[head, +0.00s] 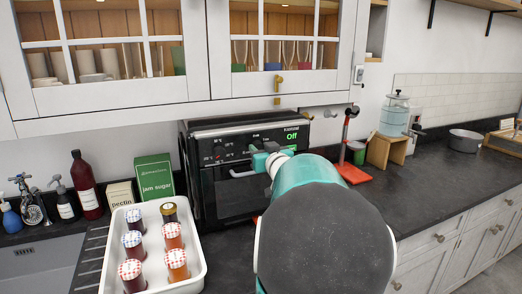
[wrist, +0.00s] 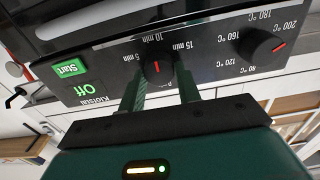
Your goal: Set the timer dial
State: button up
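The timer dial (wrist: 158,68) is a round black knob with a red mark, on the black oven's control panel. The panel appears upside down in the wrist view, with 5, 10 and 15 min labels around the dial. The red mark lies upright in the picture, in line with the 10 min label. My gripper (wrist: 161,88) is open, with one teal finger on each side of the dial. I cannot tell whether the fingers touch it. In the head view my gripper (head: 262,158) is at the oven (head: 238,203) front, and my arm hides part of the panel.
A green "Off" display (wrist: 88,88), a Start button (wrist: 69,68) and a temperature knob (wrist: 262,47) flank the dial. A tray (head: 110,235) of jam jars stands left of the oven. A red-based stand (head: 353,172) is to the right. Glazed cabinets (head: 120,60) hang above.

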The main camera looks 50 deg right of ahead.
jog(key=shift+n, duration=0.5)
jog(key=n, duration=0.4)
jog(key=shift+w+a, duration=0.1)
jog(key=n, duration=0.6)
jog(key=shift+f+n, duration=0.15)
jog(key=shift+n, duration=0.25)
jog(key=o, duration=1)
jog(key=shift+c, duration=0.2)
jog(key=v, duration=1.4)
